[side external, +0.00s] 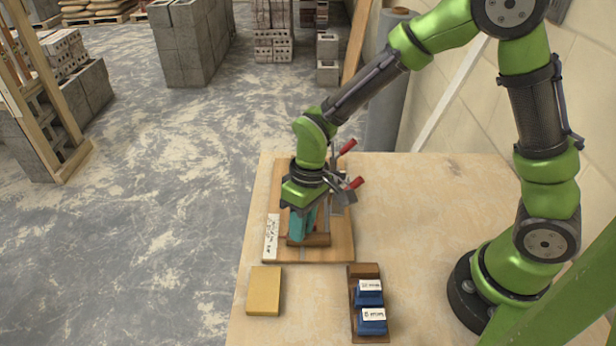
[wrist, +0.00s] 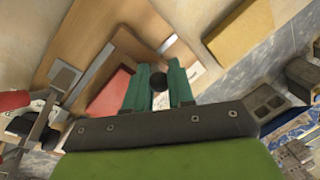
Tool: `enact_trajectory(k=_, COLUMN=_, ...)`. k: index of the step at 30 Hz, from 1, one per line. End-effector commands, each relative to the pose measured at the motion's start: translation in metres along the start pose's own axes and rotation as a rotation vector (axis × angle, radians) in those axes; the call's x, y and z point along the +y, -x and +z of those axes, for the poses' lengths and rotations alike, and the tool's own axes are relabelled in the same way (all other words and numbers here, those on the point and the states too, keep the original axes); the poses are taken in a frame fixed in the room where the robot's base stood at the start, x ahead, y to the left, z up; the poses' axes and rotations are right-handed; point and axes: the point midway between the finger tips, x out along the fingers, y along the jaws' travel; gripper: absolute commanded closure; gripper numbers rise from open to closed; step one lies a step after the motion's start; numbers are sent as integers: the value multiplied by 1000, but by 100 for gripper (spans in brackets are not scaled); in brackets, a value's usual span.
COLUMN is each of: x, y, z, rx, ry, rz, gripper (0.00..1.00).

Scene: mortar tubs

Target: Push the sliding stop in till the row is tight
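My gripper (side external: 297,236) has teal fingers pointing down over a wooden fixture on a board (side external: 340,252). In the wrist view a dark round knob (wrist: 159,82) sits between the two fingers of my gripper (wrist: 159,66). The fingers stand apart there, but I cannot tell whether they press on the knob. A brown wooden bar (wrist: 137,47) lies just beyond the fingertips. A red flat-faced piece (wrist: 108,94) lies left of the fingers. The row and most of the stop are hidden behind my gripper in the side view.
Two clamps with red handles (side external: 347,146) stand at the board's back right. A white marked strip (side external: 271,237) lies along its left. In front are a yellow block (side external: 264,291) and a wooden rack (side external: 363,271) holding two blue labelled tubs (side external: 370,293).

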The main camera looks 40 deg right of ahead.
Motion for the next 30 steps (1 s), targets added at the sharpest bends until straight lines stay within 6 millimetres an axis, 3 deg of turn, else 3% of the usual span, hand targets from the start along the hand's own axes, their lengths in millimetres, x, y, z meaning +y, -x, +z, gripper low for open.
enact_trajectory(k=5, x=4, y=1, z=-3, rx=1, ry=-2, rz=1, gripper=99)
enact_trajectory(k=13, x=36, y=7, z=-25, rx=3, ry=-4, rz=1, gripper=99)
enact_trajectory(k=22, x=38, y=8, z=-26, rx=4, ry=-1, rz=3, gripper=99)
enact_trajectory(k=23, x=38, y=8, z=-26, rx=4, ry=-1, rz=3, gripper=73)
enact_trajectory(k=24, x=38, y=8, z=-26, rx=4, ry=-1, rz=3, gripper=67)
enact_trajectory(k=27, x=38, y=8, z=-25, rx=3, ry=-1, rz=3, gripper=53)
enact_trajectory(k=30, x=37, y=8, z=-25, rx=2, ry=-1, rz=2, gripper=53)
